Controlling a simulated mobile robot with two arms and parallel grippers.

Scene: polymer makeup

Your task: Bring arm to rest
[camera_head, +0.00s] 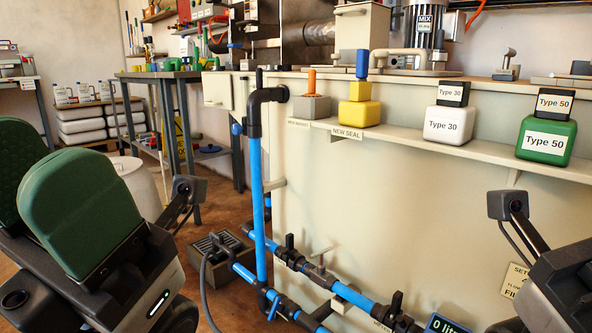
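My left gripper (48,168) is at the lower left, with two large green rounded finger pads pointing up. The nearer pad overlaps the farther one, so the gap between them is hidden. I see nothing held in it. My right gripper's dark housing (568,285) is at the lower right edge, with its small camera on a stalk beside it. Its fingers are outside the picture. Both grippers are in front of the beige machine (360,210) and appear apart from it.
Blue pipes (259,195) with black valves run down and along the machine's front. Its ledge holds a grey block (309,108), a yellow block (359,112), a white Type 30 container (448,125) and a green Type 50 container (546,140). A grey crate (219,258) stands on the floor.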

